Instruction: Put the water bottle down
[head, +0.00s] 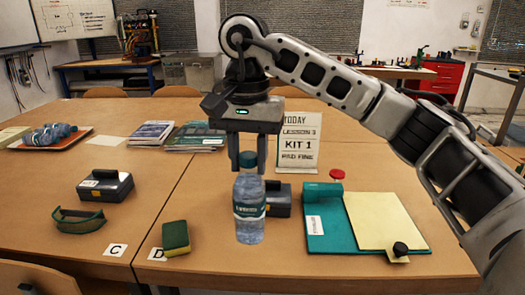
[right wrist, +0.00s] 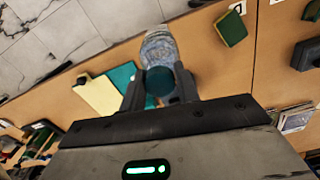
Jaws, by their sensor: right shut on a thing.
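The water bottle (head: 249,208) is clear with a dark teal cap and a dark label band. It hangs upright below my right gripper (head: 248,158), whose fingers are shut around its cap and neck. In the right wrist view the bottle (right wrist: 158,48) shows between the two fingers (right wrist: 159,88), cap toward the camera. In the head view the bottle overlaps the wooden table (head: 205,205) near its front. I cannot tell whether its base touches the table. My left gripper is not in view.
A green and yellow sponge (head: 176,238) lies left of the bottle, by a "D" card (head: 157,254). A dark box (head: 279,198) stands behind the bottle. A teal clipboard (head: 330,238) lies to the right. A "KIT 1" sign (head: 300,140) stands behind.

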